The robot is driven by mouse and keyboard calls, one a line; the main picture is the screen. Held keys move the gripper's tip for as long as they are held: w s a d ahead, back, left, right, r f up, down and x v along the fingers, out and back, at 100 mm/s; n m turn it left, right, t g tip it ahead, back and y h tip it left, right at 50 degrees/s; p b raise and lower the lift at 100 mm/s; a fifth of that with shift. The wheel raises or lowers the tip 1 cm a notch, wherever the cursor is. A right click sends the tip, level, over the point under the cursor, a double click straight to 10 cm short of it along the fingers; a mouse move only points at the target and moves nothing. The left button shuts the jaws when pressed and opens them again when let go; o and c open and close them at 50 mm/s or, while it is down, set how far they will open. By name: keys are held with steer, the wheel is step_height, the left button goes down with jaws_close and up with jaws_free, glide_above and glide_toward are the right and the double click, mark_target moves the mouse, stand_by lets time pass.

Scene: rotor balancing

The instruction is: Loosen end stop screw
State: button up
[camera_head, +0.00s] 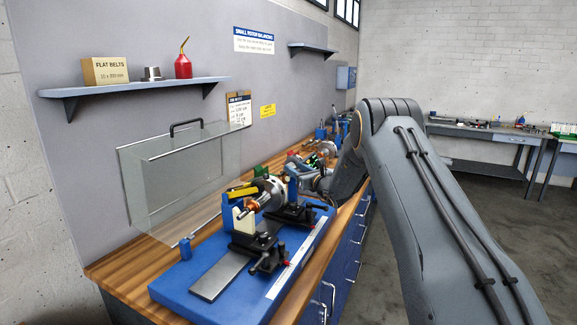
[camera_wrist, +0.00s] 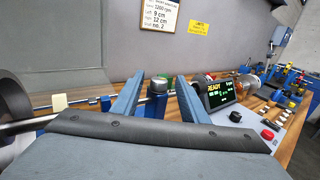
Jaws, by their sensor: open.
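In the wrist view, the two blue fingers of my gripper (camera_wrist: 160,79) stand apart. A round grey knob on a blue block, which looks like the end stop screw (camera_wrist: 157,88), shows between them, with a gap on each side. I cannot tell how far ahead of the fingertips it is. A thin steel shaft (camera_wrist: 82,102) runs toward the block from the left. In the head view, the balancing machine (camera_head: 200,277) has a blue base with a rotor (camera_head: 271,193) on its supports. My arm reaches to its far right end; the fingers and screw are not clear there.
A console with a lit READY screen (camera_wrist: 220,94) and a red button (camera_wrist: 267,135) sits just right of the fingers. A clear guard (camera_head: 160,190) stands behind the machine. A wall shelf (camera_head: 135,86) hangs above. More tools crowd the bench farther along.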

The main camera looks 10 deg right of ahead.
steer(key=p+x, duration=0.1)
steer(key=x, duration=0.5)
steer(key=shift+w, duration=0.25)
steer(key=shift+a, duration=0.15)
jaws_close()
